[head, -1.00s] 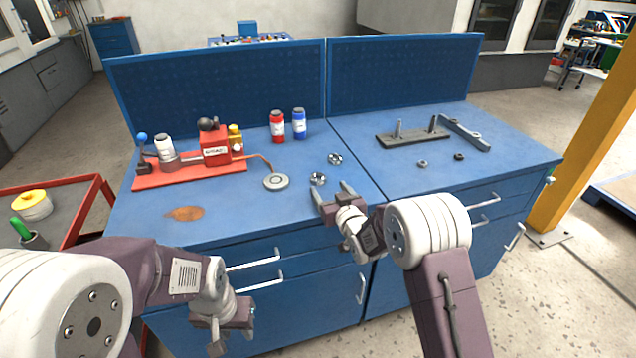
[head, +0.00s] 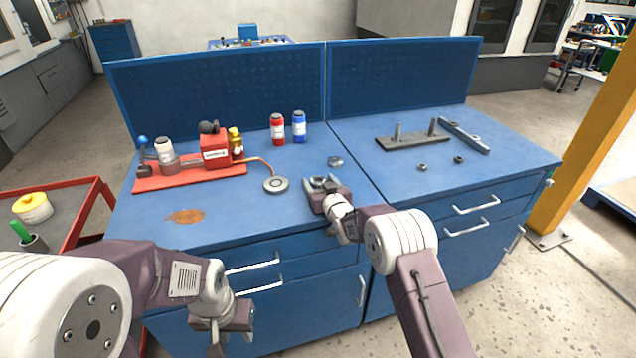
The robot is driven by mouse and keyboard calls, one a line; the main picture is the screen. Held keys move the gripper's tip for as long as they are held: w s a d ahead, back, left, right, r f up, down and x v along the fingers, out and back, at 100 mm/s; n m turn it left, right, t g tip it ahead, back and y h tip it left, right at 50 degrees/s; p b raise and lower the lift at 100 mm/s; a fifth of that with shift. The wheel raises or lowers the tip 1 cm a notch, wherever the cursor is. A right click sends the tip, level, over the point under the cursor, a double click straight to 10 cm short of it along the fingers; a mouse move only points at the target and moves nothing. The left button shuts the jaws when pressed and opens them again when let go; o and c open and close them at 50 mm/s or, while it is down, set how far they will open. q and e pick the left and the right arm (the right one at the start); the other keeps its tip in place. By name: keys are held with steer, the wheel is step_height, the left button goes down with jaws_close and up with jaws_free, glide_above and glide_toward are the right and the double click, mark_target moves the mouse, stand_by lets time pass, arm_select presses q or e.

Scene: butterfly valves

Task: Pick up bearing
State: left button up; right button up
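One silver bearing (head: 320,181) lies on the blue workbench (head: 260,215), between the fingers of my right gripper (head: 320,180). Those fingers look apart, one on each side of it; whether they touch it is too small to tell. A second silver bearing (head: 335,161) lies on the bench just behind the gripper, clear of it. My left gripper (head: 218,347) hangs low in front of the bench drawers, far from the bearings. Its fingers are partly cut off and unclear.
A red fixture (head: 190,177) with a round grey disc (head: 276,184) is left of the bearings. A red bottle (head: 277,130) and a blue bottle (head: 299,127) stand behind. A dark plate with pegs (head: 412,140) and two small nuts are at right.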

jaws_close()
step_height(320, 180, up, 4)
steer(key=shift+w+r, duration=0.1)
steer(key=shift+r, duration=0.05)
steer(key=s+d+r, duration=0.1)
steer(key=d+r, duration=0.2)
steer(key=d, duration=0.2)
steer(key=s+d+r+p, duration=0.1)
steer(key=d+r, duration=0.2)
steer(key=d, duration=0.3)
steer(key=shift+d+r, duration=0.3)
steer(key=shift+r, duration=0.05)
